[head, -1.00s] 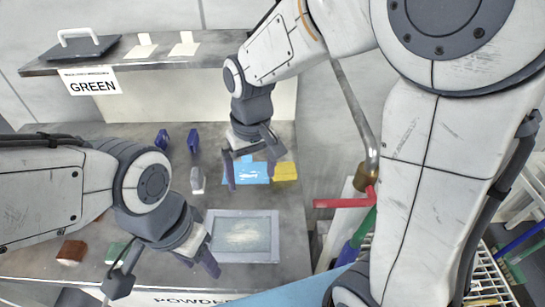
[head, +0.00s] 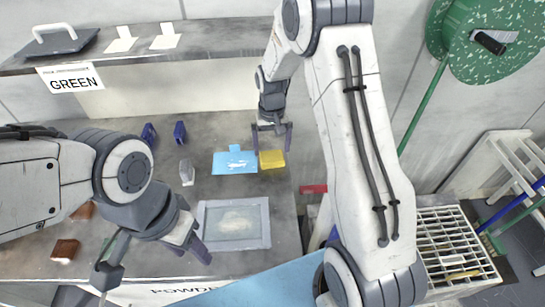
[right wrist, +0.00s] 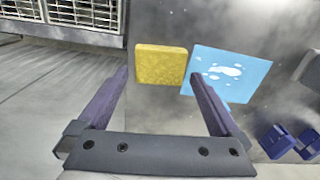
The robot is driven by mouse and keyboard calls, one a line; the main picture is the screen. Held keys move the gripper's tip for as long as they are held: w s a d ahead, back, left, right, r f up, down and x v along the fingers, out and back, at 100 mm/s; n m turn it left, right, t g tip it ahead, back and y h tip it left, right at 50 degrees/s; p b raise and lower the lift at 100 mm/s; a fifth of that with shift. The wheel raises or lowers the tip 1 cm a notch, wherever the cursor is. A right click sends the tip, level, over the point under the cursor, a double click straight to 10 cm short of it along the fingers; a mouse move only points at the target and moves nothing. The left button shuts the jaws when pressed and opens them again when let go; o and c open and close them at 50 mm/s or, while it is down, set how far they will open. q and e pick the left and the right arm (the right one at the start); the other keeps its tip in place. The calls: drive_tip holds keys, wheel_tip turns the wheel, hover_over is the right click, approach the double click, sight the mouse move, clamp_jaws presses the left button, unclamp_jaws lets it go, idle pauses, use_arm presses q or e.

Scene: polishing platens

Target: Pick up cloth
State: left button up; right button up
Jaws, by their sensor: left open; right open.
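A flat light-blue cloth (head: 234,163) with white patches lies on the grey bench, and it also shows in the right wrist view (right wrist: 228,74). A yellow block (head: 272,159), like a sponge, lies beside its right edge; it also shows in the right wrist view (right wrist: 161,65). My right gripper (head: 272,143) is open and empty, above the bench just behind the yellow block. In the right wrist view its fingers (right wrist: 160,76) span the yellow block, with the cloth off to the right. My left gripper (head: 154,266) is open and empty over the bench's front.
A grey framed plate (head: 234,240) lies in front of the cloth. Blue clips (head: 180,132) and a small pale object (head: 187,172) stand to its left. A raised shelf (head: 200,45) with a GREEN label (head: 74,80) runs behind. A white rack (head: 455,245) stands to the right.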

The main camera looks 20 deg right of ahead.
drive_tip(key=shift+f, duration=1.45)
drive_tip(key=c, duration=1)
drive_tip(key=shift+o, duration=0.2)
drive_tip(key=shift+r, duration=0.1)
drive_tip(key=shift+r, duration=0.55)
wheel_tip(320, 180, up, 3)
drive_tip(key=shift+w+b, duration=0.1)
drive_tip(key=shift+b, duration=0.35)
drive_tip(key=s+d+r+b, duration=0.1)
drive_tip(key=s+r, duration=0.5)
drive_tip(key=s, duration=0.5)
drive_tip(key=shift+s+d+r+b, duration=0.35)
drive_tip(key=shift+s+b, duration=0.05)
